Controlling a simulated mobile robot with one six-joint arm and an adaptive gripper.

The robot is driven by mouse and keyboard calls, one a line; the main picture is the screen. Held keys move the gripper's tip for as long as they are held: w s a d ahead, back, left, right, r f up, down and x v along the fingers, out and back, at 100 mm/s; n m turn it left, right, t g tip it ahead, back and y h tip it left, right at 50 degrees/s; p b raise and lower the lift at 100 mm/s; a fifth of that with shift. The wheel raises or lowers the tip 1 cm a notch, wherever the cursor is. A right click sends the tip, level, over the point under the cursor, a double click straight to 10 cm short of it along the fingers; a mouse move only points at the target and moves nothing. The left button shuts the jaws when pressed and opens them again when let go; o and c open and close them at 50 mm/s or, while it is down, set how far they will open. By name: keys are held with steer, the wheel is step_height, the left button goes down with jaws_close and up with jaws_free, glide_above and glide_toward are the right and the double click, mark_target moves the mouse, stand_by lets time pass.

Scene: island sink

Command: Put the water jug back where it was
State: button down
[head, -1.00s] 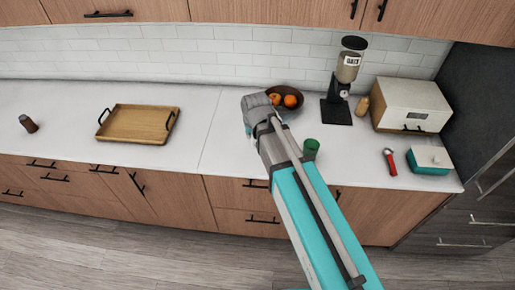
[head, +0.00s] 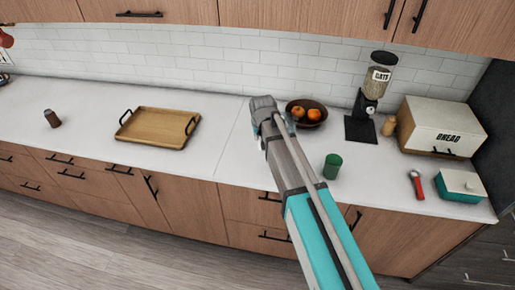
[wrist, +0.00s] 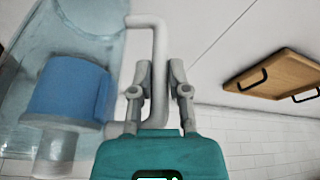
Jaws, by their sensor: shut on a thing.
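The water jug (wrist: 68,90) fills the left of the wrist view. It has a clear body, a blue part inside and a pale handle (wrist: 160,45). My gripper (wrist: 160,75) is shut on that handle, with one finger on each side. In the head view my gripper (head: 263,104) is above the back of the counter, left of the fruit bowl. There my arm hides nearly all of the jug, so I cannot tell whether it touches the counter.
A dark bowl of oranges (head: 306,113), a grinder-like dispenser (head: 366,100) and a green cup (head: 332,166) are right of my arm. A bread box (head: 440,126) and a teal butter dish (head: 460,186) stand further right. A wooden tray (head: 158,128) lies left, with clear counter between.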

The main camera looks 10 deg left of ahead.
steer(key=shift+w+a+f+b, duration=0.4)
steer(key=shift+w+f+b, duration=0.2)
steer(key=shift+f, duration=0.2)
steer(key=shift+w+a+f+b, duration=0.35)
steer(key=shift+w+f+b, duration=0.15)
steer(key=shift+f+b, duration=0.25)
steer(key=shift+s+b+x, duration=0.2)
steer(key=shift+b+x, duration=1.7)
steer(key=shift+x, duration=0.2)
steer(key=shift+f, duration=0.2)
steer(key=c, duration=0.6)
jaws_free()
steer(key=shift+s, duration=0.1)
steer(key=shift+r, duration=0.25)
steer(key=a+p+v, duration=0.1)
steer(key=p+v, duration=1)
steer(key=shift+s+d+r, duration=0.15)
steer(key=shift+d+r, duration=0.25)
steer(key=shift+d, duration=0.1)
